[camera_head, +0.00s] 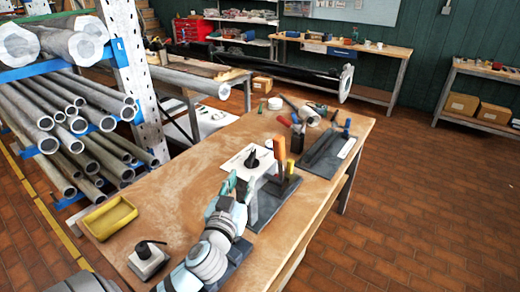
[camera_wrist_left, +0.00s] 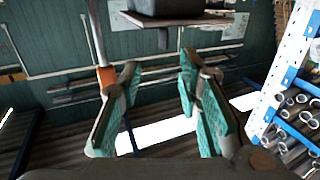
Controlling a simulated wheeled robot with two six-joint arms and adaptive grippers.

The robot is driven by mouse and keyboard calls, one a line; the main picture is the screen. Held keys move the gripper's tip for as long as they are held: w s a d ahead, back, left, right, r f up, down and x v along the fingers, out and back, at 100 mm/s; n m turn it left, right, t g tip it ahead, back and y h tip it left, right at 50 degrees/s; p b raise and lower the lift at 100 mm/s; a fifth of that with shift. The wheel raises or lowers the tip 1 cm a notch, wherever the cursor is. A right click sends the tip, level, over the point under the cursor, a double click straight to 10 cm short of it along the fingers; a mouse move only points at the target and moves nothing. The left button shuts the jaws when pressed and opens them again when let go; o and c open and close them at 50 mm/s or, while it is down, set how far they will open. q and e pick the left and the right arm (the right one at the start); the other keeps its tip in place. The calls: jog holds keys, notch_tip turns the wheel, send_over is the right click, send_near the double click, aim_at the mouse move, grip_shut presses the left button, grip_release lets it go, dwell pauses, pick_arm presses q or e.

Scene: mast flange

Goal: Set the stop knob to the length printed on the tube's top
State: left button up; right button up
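A black knob-like part (camera_head: 149,248) tops a small grey block near the bench's front left. I cannot tell which part is the stop knob. No printed length is readable, and I cannot identify the task's tube. My right gripper is out of view.
A yellow tray (camera_head: 108,217) lies at the bench's left edge. A dark plate fixture (camera_head: 327,153) and hand tools occupy the right and back. The wooden bench (camera_head: 190,190) is clear between tray and white fixture. A rack of metal tubes (camera_head: 75,125) stands left.

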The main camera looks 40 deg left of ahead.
pick_arm(q)
send_near(252, 154)
jog(key=x, duration=0.3)
jog(key=p+x, duration=0.1)
jog(key=x, duration=0.6)
jog(key=shift+s, duration=0.15)
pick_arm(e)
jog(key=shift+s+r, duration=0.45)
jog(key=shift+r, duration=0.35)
pick_arm(q)
grip_shut()
jog(key=n+g+y+b, duration=0.1)
jog(key=n+y+b, duration=0.1)
jog(key=b, duration=0.1)
jog(key=n+g+y+b, duration=0.2)
jog(key=y+b, duration=0.1)
jog(key=shift+f+b, duration=0.3)
jog(key=shift+f, duration=0.1)
jog(key=shift+r+n+g+y, duration=0.15)
jog(key=shift+n+g+y, duration=0.15)
jog(key=shift+g+y, duration=0.2)
jog(key=shift+r, duration=0.15)
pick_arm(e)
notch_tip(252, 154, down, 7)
